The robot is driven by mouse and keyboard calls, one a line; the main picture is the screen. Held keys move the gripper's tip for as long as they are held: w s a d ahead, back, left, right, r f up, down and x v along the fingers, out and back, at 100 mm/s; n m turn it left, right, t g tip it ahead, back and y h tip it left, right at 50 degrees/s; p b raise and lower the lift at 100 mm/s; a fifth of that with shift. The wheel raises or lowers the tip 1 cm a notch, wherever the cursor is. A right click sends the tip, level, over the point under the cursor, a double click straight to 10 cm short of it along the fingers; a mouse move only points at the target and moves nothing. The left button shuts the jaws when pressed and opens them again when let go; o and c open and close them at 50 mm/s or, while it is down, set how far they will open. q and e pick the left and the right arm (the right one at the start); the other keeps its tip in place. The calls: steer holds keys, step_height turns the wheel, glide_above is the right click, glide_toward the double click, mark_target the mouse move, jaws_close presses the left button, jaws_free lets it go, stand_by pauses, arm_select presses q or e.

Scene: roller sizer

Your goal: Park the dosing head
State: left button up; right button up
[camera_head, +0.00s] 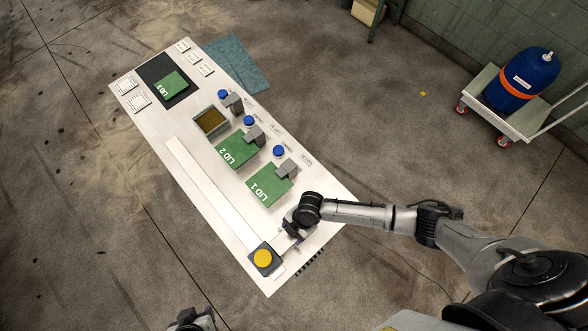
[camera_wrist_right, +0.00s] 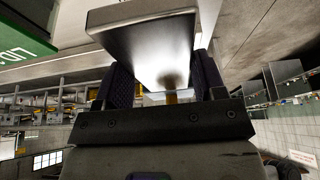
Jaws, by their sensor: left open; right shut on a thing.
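My right gripper (camera_head: 290,229) is at the near end of the white table (camera_head: 217,208), beside a yellow button on a dark square base (camera_head: 252,262). In the right wrist view, my right gripper (camera_wrist_right: 160,88) is shut on a shiny silver metal block (camera_wrist_right: 150,42), which fills the space between its dark pads. I cannot tell for sure whether this block is the dosing head. In the head view my wrist mostly hides it. My left gripper (camera_head: 190,321) is open at the bottom edge, off the table and partly cut off.
Green lids (camera_head: 236,150) lie on the table, with grey blocks (camera_head: 287,168) and blue knobs (camera_head: 279,151) along the right edge. An open brown-filled box (camera_head: 211,122) and a long white bar (camera_head: 205,191) are also there. A blue drum on a cart (camera_head: 522,80) stands far right.

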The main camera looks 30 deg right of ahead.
arm_select(q)
steer(key=shift+d, duration=0.15)
arm_select(e)
steer(key=shift+s, duration=0.15)
steer(key=o, duration=0.9)
steer(key=shift+c, duration=0.2)
steer(key=o, duration=0.3)
steer(key=shift+s, duration=0.15)
steer(key=shift+o, duration=0.6)
arm_select(q)
steer(key=shift+s+d, duration=0.1)
arm_select(e)
steer(key=shift+d, duration=0.1)
steer(key=shift+d+r, duration=0.1)
steer(key=shift+r, duration=0.2)
arm_select(q)
steer(key=shift+f+b, duration=0.65)
arm_select(e)
steer(key=v, duration=1.3)
arm_select(q)
steer(key=shift+a, duration=0.2)
